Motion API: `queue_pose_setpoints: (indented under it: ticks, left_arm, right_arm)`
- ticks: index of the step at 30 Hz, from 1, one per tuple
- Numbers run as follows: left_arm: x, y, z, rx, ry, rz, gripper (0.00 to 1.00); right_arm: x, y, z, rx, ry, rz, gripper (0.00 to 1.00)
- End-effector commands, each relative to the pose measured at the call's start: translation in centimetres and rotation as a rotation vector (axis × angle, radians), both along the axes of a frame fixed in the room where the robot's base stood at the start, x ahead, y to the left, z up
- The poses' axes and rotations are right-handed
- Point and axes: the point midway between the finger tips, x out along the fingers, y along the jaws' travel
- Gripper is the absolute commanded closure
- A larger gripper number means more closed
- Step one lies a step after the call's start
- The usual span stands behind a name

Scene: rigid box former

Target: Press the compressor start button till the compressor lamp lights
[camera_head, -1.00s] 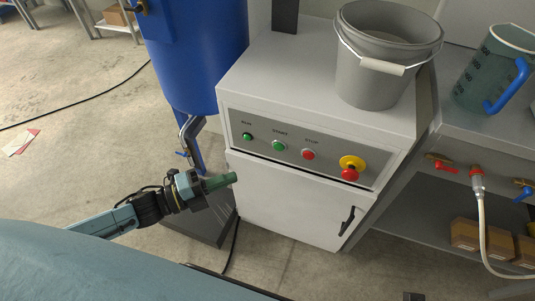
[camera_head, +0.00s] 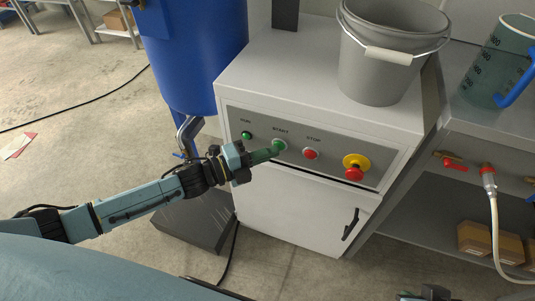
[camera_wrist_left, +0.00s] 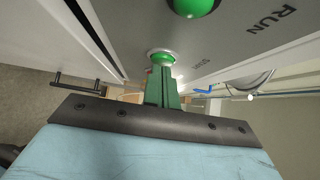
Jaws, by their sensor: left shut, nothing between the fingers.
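The compressor's grey control panel (camera_head: 330,163) is on the front of a white cabinet. The green START button (camera_head: 280,144) is on it, right of the small green RUN lamp (camera_head: 246,135). My left gripper (camera_head: 273,150) is shut and empty, its green fingertips at the START button. In the left wrist view the fingers (camera_wrist_left: 161,75) point straight at the START button (camera_wrist_left: 160,54) and overlap its lower edge; I cannot tell whether they press it. The RUN lamp (camera_wrist_left: 194,5) is green there; I cannot tell if it is lit. Part of what looks like my right gripper (camera_head: 428,294) shows at the bottom edge.
A red STOP button (camera_head: 311,154) and a red emergency knob on a yellow base (camera_head: 355,167) sit right of START. A grey bucket (camera_head: 385,75) stands on the cabinet. A blue tank (camera_head: 197,60) stands at the left. A clear jug (camera_head: 495,65) is on the right bench.

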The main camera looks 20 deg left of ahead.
Motion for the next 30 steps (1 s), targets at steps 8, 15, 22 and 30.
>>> queue_pose_setpoints:
  ticks: [8, 15, 22, 30]
  left_arm:
    - [0.0, 0.0, 0.0, 0.0, 0.0, 0.0, 1.0]
    - [1.7, 0.0, 0.1, 0.001, -0.002, 0.002, 1.0]
    - [2.2, 0.0, 0.2, 0.001, -0.003, 0.007, 1.0]
    - [1.8, -0.2, 0.3, -0.003, -0.003, 0.004, 1.0]
  right_arm:
    - [0.1, 0.0, 0.1, 0.001, -0.004, 0.0, 1.0]
    - [0.3, 0.1, 0.1, 0.003, -0.016, 0.0, 1.0]
    - [0.5, 0.1, 0.2, 0.005, -0.025, 0.002, 1.0]
    - [-0.4, -0.1, 0.0, -0.003, 0.024, 0.0, 1.0]
